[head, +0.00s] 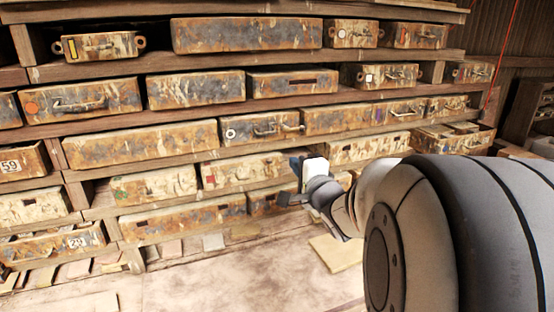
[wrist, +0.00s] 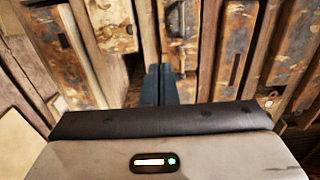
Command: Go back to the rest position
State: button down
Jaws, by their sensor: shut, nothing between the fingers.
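My gripper (head: 291,181) is in front of the lower rows of a wooden drawer rack, right of the middle in the head view. In the wrist view its dark fingers (wrist: 160,84) are together at the centre, with nothing between them. My arm reaches in from the right and hides part of the rack. The fingers point toward the rack; I cannot tell the exact gap to the drawer fronts.
Wooden shelves hold several rusty metal drawers, such as a long one at the top (head: 246,35) and one at the lower left (head: 182,218). Flat tiles lie on the floor below, one a yellowish square (head: 335,253). The floor (head: 240,285) in front is mostly free.

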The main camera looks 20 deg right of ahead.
jog(key=shift+s, duration=0.2)
jog(key=s+a+f+n+g, duration=0.4)
jog(key=s+n+g, duration=0.1)
jog(key=s+n, duration=0.1)
jog(key=s+a+f+n+g, duration=0.4)
jog(key=s+n+g, duration=0.1)
jog(key=s, duration=0.4)
jog(key=s+a+f+n+g, duration=0.4)
jog(key=s+f+n, duration=0.1)
jog(key=s+n, duration=0.2)
jog(key=shift+s+a+g, duration=0.3)
jog(key=shift+a+g, duration=0.1)
jog(key=shift+s, duration=0.1)
